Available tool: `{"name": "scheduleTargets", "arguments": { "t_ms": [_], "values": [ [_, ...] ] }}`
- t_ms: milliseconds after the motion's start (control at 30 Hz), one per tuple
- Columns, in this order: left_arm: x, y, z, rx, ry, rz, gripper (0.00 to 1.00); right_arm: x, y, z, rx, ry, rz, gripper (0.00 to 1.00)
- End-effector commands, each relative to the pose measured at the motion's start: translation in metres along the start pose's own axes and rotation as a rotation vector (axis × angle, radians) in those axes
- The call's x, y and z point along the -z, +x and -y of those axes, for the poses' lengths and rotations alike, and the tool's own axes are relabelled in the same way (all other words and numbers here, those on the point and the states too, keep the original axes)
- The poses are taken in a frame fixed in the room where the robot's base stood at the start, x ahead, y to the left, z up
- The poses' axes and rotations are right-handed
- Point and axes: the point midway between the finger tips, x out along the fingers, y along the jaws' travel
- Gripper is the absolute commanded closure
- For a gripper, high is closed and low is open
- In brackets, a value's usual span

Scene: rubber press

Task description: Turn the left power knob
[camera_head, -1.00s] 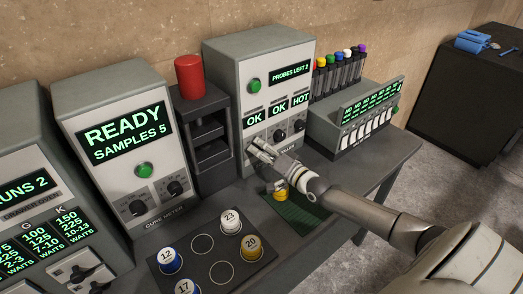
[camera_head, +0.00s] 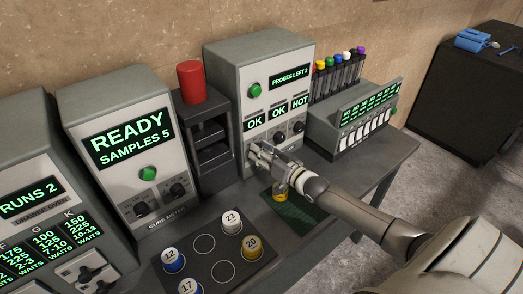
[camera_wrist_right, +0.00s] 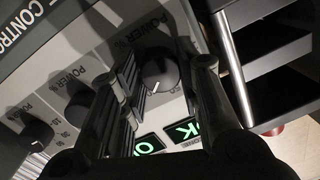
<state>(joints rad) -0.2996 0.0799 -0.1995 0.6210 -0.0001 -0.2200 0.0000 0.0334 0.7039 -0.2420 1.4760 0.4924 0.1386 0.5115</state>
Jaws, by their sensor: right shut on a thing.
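The control box (camera_head: 226,80) has a row of black power knobs under its OK, OK and HOT displays. The left power knob (camera_wrist_right: 160,72) has a white pointer line and sits between my right gripper's fingers in the right wrist view. In the head view this knob is hidden behind the gripper. My right gripper (camera_head: 256,154) is at the lower left of the box front, shut on the left power knob. My left gripper is not in view.
The middle knob (camera_head: 279,138) and right knob (camera_head: 298,126) are close beside the gripper. A dark rack with a red cylinder (camera_head: 191,81) stands just left of the box. A tray (camera_head: 205,270) with numbered cups lies in front.

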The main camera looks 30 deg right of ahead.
Motion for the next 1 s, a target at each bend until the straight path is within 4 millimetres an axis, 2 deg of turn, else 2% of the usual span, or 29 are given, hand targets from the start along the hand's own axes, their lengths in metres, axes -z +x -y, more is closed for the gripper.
{"name": "scheduleTargets", "arguments": {
  "t_ms": [300,767,800,933,1000],
  "values": [
    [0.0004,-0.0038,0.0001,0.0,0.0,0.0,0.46,0.0,-0.0003,-0.0002,-0.008,-0.096,0.006,0.92],
    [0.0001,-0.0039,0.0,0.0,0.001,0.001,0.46,-0.0003,-0.0003,-0.0002,-0.009,-0.106,0.007,0.92],
    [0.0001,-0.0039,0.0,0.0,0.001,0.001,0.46,-0.0003,-0.0003,-0.0002,-0.009,-0.106,0.007,0.63],
    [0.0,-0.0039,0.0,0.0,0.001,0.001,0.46,-0.0003,-0.0002,-0.0001,-0.009,-0.106,0.006,0.47],
    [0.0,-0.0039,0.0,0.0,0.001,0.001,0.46,-0.0002,-0.0002,-0.0001,-0.009,-0.106,0.006,0.46]
  ]
}}
